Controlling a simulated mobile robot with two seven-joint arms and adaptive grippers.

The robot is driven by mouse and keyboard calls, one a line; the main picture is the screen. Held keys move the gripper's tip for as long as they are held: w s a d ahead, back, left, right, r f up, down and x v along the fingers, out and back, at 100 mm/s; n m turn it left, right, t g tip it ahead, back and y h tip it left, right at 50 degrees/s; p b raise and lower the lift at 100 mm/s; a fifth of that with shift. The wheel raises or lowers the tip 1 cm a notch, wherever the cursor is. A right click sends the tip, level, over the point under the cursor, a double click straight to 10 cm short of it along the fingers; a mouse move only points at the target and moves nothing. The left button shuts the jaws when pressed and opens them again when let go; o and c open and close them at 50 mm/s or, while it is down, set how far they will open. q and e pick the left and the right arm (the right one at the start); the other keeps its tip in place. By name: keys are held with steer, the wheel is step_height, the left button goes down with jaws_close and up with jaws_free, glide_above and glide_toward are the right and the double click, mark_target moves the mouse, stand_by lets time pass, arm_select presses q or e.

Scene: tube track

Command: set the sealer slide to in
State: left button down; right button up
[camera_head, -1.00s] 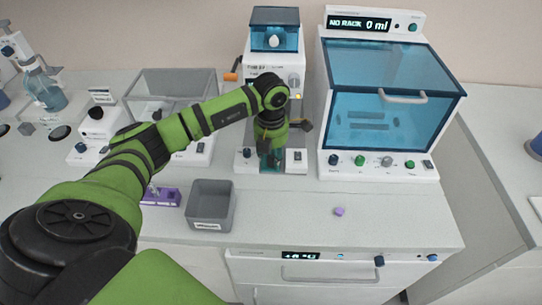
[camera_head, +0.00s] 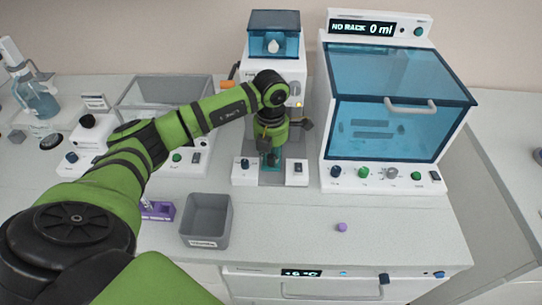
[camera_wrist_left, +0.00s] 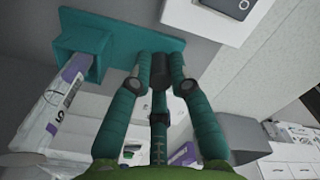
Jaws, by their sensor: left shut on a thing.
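The sealer (camera_head: 276,70) is the middle white machine with a blue hood on the back bench. Its teal slide (camera_head: 271,164) shows partly at the front, low between the two base blocks; my left arm and gripper hide much of it. My left gripper (camera_head: 268,157) points down there. In the left wrist view the slide is a teal plate (camera_wrist_left: 118,32) with a square socket (camera_wrist_left: 85,50). A white item with a purple band (camera_wrist_left: 58,105) is at this socket. The left fingers (camera_wrist_left: 160,72) are shut on the slide's dark knob (camera_wrist_left: 160,76). My right gripper is out of view.
A large machine with a blue window (camera_head: 395,125) stands close on the right. A grey bin (camera_head: 206,220), a purple rack (camera_head: 158,210) and a small purple cap (camera_head: 341,227) are on the front bench. An orange handle (camera_head: 228,84) is at the sealer's left. The front right bench is mostly clear.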

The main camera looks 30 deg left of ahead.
arm_select(q)
steer(key=shift+s, duration=0.15)
steer(key=c, duration=1.4)
jaws_free()
steer(key=shift+d, duration=0.1)
steer(key=shift+r, duration=0.1)
step_height(320, 180, up, 12)
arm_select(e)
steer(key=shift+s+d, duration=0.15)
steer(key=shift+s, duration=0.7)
